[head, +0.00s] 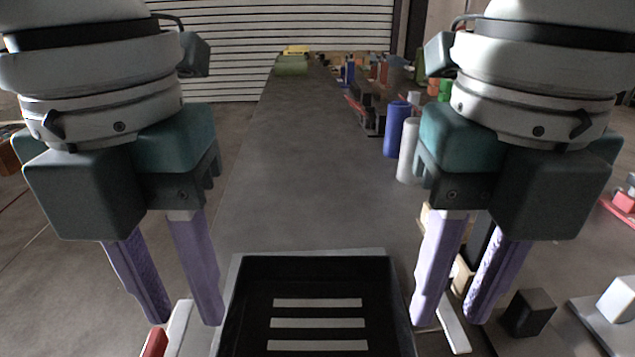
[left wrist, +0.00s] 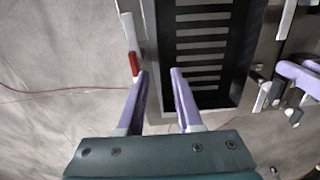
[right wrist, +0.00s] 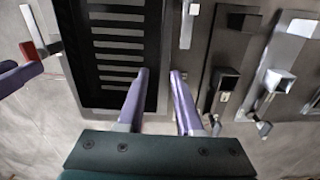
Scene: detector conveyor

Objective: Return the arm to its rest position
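My left gripper (head: 183,318) hangs at the left of the head view with its purple fingers pointing down. In the left wrist view its fingers (left wrist: 158,72) stand apart with nothing between them. My right gripper (head: 445,318) hangs at the right of the head view, also pointing down. In the right wrist view its fingers (right wrist: 160,72) stand apart and empty. The left gripper is beside the left edge of a black tray (head: 238,300), and the right gripper is beside its right edge. Both upper arms are out of view.
A long grey conveyor (head: 290,150) runs away from the tray. A blue cylinder (head: 396,130) and a white cylinder (head: 408,152) stand along its right side. A red-and-white piece (head: 175,330) is at the tray's left, and a black block (head: 528,312) is at the right.

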